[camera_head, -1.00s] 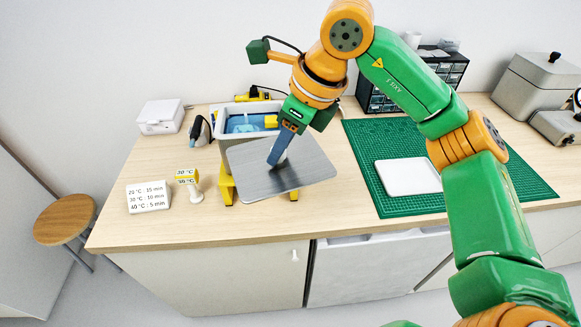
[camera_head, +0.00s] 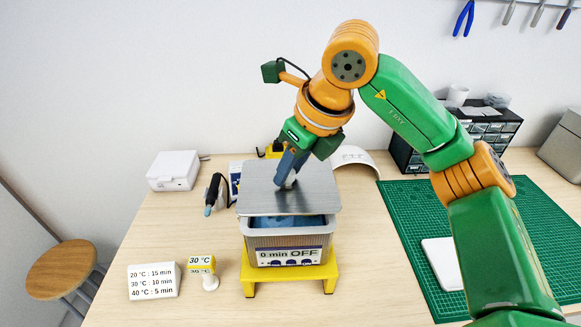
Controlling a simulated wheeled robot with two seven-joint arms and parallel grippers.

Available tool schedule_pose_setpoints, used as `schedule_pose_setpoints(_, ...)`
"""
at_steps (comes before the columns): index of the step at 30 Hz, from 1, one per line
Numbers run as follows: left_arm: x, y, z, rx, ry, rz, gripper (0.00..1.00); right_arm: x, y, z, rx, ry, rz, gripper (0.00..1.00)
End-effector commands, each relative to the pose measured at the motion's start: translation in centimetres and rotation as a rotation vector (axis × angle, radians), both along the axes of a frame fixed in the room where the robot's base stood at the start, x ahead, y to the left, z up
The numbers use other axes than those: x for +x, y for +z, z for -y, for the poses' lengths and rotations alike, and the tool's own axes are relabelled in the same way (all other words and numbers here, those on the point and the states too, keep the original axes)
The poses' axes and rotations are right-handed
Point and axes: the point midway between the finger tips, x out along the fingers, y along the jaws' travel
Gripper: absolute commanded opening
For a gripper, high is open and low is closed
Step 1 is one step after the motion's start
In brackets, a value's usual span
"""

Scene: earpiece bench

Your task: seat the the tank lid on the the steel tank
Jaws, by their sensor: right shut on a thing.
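The tank lid (camera_head: 313,196) is a flat grey metal plate, held over the rear part of the steel tank. The steel tank (camera_head: 282,240) stands on a yellow stand, with blue liquid showing at its open front and a display reading "0 min OFF". My right gripper (camera_head: 288,180) is shut on the lid's handle, which the fingers mostly hide. The lid covers the tank's back and middle from this view; whether it touches the rim I cannot tell. My left gripper is not in view.
A sign with temperatures and times (camera_head: 153,281) and a small "30 °C" marker (camera_head: 202,263) stand left of the tank. A white box (camera_head: 173,171) is behind them. A green mat (camera_head: 400,215) with a white tray (camera_head: 440,262) lies to the right. The bench between tank and mat is clear.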

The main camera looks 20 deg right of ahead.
Motion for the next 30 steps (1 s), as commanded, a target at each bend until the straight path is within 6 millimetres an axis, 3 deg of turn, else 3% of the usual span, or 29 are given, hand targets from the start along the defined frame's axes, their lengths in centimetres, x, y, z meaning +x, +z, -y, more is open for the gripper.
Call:
schedule_pose_setpoints(15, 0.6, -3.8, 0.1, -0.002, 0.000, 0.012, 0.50, 0.0, -4.2, 0.0, 0.000, 0.001, 0.000, 0.00)
schedule_pose_setpoints(27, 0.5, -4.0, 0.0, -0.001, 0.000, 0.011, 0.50, 0.0, -4.5, 0.0, 0.000, 0.001, 0.000, 0.00)
schedule_pose_setpoints(28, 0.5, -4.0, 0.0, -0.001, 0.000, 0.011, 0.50, 0.0, -4.5, 0.0, 0.000, 0.001, 0.000, 0.38)
schedule_pose_setpoints(30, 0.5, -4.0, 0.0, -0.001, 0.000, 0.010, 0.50, 0.0, -4.5, 0.0, 0.000, 0.001, 0.000, 0.57)
